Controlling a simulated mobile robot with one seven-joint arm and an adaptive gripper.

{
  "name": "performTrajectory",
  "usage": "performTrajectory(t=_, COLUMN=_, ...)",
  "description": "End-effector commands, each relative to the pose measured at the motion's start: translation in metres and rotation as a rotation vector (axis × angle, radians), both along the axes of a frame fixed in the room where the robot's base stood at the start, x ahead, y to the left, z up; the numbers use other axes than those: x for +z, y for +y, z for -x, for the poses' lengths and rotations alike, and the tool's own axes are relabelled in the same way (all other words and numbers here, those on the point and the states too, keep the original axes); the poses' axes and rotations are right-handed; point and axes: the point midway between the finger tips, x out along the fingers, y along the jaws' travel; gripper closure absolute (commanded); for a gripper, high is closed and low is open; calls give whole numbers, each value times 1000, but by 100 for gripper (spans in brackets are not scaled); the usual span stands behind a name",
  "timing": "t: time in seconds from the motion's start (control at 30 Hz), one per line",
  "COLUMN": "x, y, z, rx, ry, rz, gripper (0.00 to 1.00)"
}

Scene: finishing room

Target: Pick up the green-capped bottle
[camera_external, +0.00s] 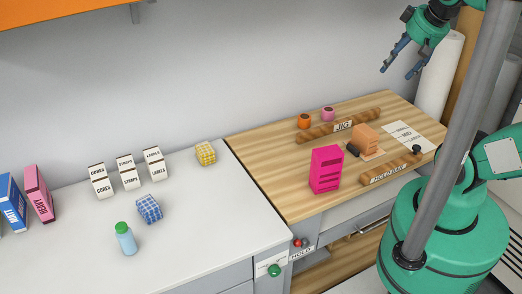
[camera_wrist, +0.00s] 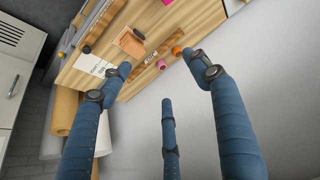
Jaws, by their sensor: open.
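The green-capped bottle (camera_external: 126,240) has a light blue body and stands upright near the front edge of the white counter in the external view. My gripper (camera_external: 398,60) is raised at the upper right, above the wooden bench and far from the bottle. Its blue fingers are spread open with nothing between them. In the wrist view my gripper (camera_wrist: 160,85) shows three spread fingers, with the bench beyond them. The bottle is not visible in the wrist view.
On the white counter (camera_external: 200,230) stand a blue checked block (camera_external: 149,209), a yellow block (camera_external: 205,154), several small labelled boxes (camera_external: 129,171) and a pink box (camera_external: 38,194). The wooden bench (camera_external: 270,150) holds a magenta block (camera_external: 325,169). An orange shelf (camera_external: 60,18) overhangs the upper left.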

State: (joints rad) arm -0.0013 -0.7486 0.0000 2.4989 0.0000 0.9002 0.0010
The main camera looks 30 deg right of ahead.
Motion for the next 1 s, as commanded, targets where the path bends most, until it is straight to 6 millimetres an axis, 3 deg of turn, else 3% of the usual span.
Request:
performTrajectory(t=0.27, x=5, y=14, z=-16, rx=16, ry=30, rz=-13, gripper=38)
performTrajectory(t=0.47, x=11, y=41, z=-44, rx=41, ry=83, rz=-32, gripper=38)
performTrajectory(t=0.77, x=12, y=100, z=-92, rx=77, ry=178, rz=-53, gripper=38)
performTrajectory(t=1.0, x=3, y=157, z=-123, rx=103, ry=255, rz=-54, gripper=38)
